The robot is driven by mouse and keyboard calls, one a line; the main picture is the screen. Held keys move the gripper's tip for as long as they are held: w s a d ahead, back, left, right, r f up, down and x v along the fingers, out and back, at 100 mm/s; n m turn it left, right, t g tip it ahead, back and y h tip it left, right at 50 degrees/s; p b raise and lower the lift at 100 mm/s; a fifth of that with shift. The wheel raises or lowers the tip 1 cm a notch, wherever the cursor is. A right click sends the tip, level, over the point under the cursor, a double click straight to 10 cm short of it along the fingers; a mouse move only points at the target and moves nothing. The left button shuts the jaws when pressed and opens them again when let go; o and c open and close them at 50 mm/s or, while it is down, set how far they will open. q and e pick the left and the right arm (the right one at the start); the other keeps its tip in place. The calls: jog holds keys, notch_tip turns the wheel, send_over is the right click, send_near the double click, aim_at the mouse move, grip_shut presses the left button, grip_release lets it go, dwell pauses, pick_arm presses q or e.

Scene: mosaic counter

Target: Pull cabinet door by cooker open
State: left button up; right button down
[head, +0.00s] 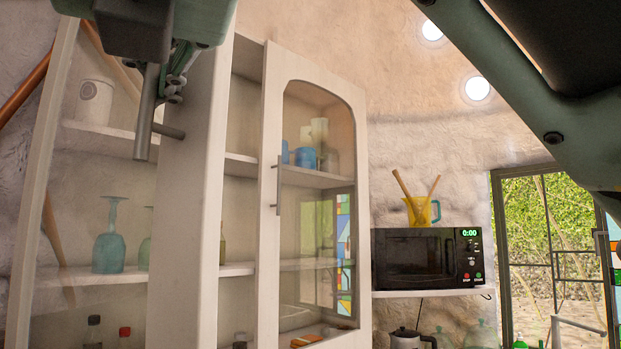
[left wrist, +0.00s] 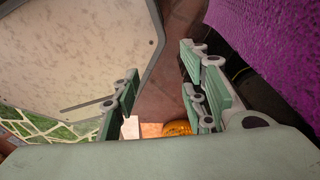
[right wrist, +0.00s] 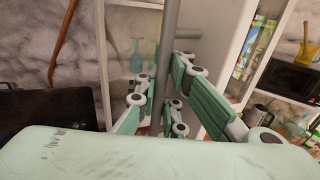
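The white cabinet has two glass doors. The left door (head: 195,200) stands partly open, its edge swung out and a gap showing shelves beside it. Its grey bar handle (head: 148,110) is at the upper left and also shows as a grey bar in the right wrist view (right wrist: 166,45). My right gripper (head: 176,75) is at this handle. In the right wrist view its fingers (right wrist: 161,105) lie close on both sides of the bar and appear shut on it. The right door (head: 270,130) looks closed. My left gripper (left wrist: 158,100) is open and empty, outside the head view.
A black microwave (head: 427,258) with a yellow jug (head: 421,211) on top stands on a shelf right of the cabinet. A kettle (head: 411,338) is below. Glassware stands inside the cabinet. Purple cloth (left wrist: 275,50) and an orange round thing (left wrist: 177,129) are near my left gripper.

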jog(key=c, duration=2.3)
grip_release()
jog(key=shift+d, duration=0.2)
jog(key=shift+o, duration=0.9)
jog(key=shift+s+d+r, duration=0.15)
jog(key=shift+s+d, duration=0.15)
jog(key=shift+d, duration=0.05)
jog(key=shift+a, duration=0.15)
pick_arm(q)
jog(key=shift+s+a, duration=0.3)
jog(key=shift+s, duration=0.1)
pick_arm(e)
jog(key=v, duration=1.2)
